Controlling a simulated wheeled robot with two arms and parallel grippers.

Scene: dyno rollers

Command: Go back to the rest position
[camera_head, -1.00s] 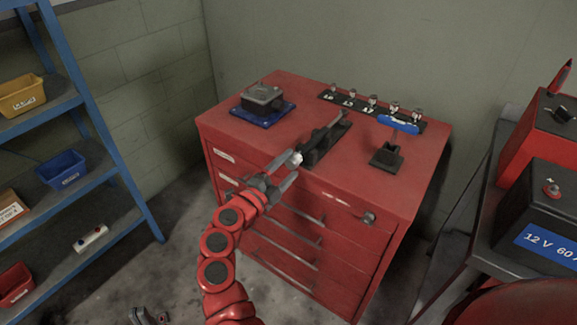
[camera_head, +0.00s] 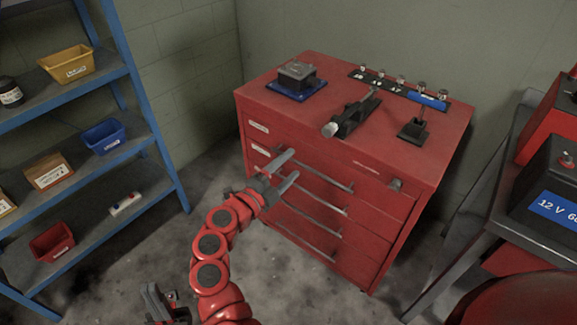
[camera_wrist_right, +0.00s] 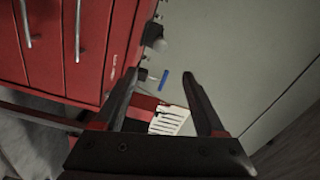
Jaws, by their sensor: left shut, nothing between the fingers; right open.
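My right gripper (camera_head: 279,172) is open and empty in the head view. It hovers in front of the red drawer cabinet (camera_head: 256,160), level with its upper drawers. Its two spread fingers also show in the right wrist view (camera_wrist_right: 161,92), with nothing between them. My left gripper (camera_head: 163,302) is low at the bottom left of the head view, over the floor, shut and empty. A grey tool or lever (camera_head: 345,121) rests on a black holder on the cabinet top, apart from my right gripper.
The cabinet top also bears a dark box on a blue base (camera_head: 297,76), a blue-handled piece on a black stand (camera_head: 412,130) and a rack of small fittings (camera_head: 380,78). A blue shelf (camera_head: 166,155) stands left, a cart with a battery (camera_head: 555,190) right. Floor between shelf and cabinet is clear.

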